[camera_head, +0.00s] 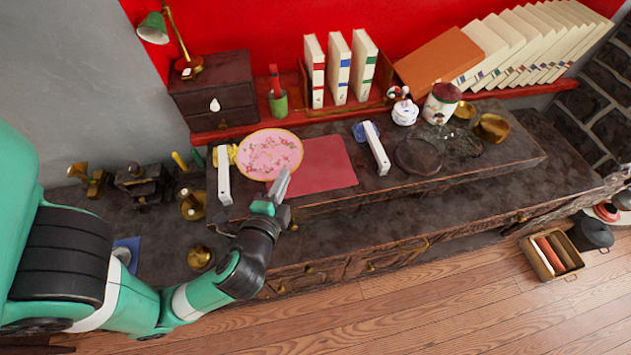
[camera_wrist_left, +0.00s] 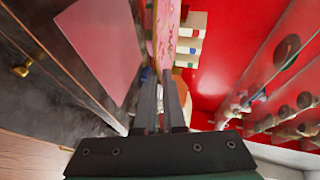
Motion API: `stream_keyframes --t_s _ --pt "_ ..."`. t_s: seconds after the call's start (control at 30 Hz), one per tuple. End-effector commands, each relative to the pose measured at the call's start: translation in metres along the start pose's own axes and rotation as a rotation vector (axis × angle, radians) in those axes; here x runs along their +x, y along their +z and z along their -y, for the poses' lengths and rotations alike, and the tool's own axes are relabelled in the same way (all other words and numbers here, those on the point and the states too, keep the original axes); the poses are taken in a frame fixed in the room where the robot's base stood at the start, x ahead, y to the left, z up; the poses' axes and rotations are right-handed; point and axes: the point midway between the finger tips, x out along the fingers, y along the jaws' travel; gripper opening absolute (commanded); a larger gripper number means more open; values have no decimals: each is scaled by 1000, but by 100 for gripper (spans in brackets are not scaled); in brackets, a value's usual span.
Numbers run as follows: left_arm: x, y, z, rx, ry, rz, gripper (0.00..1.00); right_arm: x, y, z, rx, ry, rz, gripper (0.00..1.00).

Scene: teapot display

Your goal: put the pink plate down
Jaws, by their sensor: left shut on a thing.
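The pink plate (camera_head: 270,152) has a pale gold rim and a floral pattern. In the head view it is at the left end of the raised shelf, beside the red mat (camera_head: 325,165). My left gripper (camera_head: 280,184) is shut on the plate's near edge. In the left wrist view the plate (camera_wrist_left: 163,42) shows nearly edge-on beyond the fingers (camera_wrist_left: 161,98), and the mat (camera_wrist_left: 101,42) lies to its left. I cannot tell how high the plate is above the shelf. My right gripper is not in view.
White upright holders (camera_head: 223,176) and (camera_head: 377,150) flank the mat. A yellow object (camera_head: 233,154) is partly hidden behind the plate. A green cup (camera_head: 278,104) and books (camera_head: 338,68) stand behind; a dark round dish (camera_head: 418,157) is to the right.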

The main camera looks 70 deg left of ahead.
Motion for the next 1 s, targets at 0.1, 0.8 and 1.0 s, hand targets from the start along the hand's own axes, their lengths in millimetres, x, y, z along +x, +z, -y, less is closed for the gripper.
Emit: stream_keyframes --t_s 0.1,0.8,1.0 --pt "28 -14 -22 -12 -8 0 0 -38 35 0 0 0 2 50" --pt "98 -57 -65 2 -1 -1 0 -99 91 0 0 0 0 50" --pt "112 -56 -99 3 0 -1 0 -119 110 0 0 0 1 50"
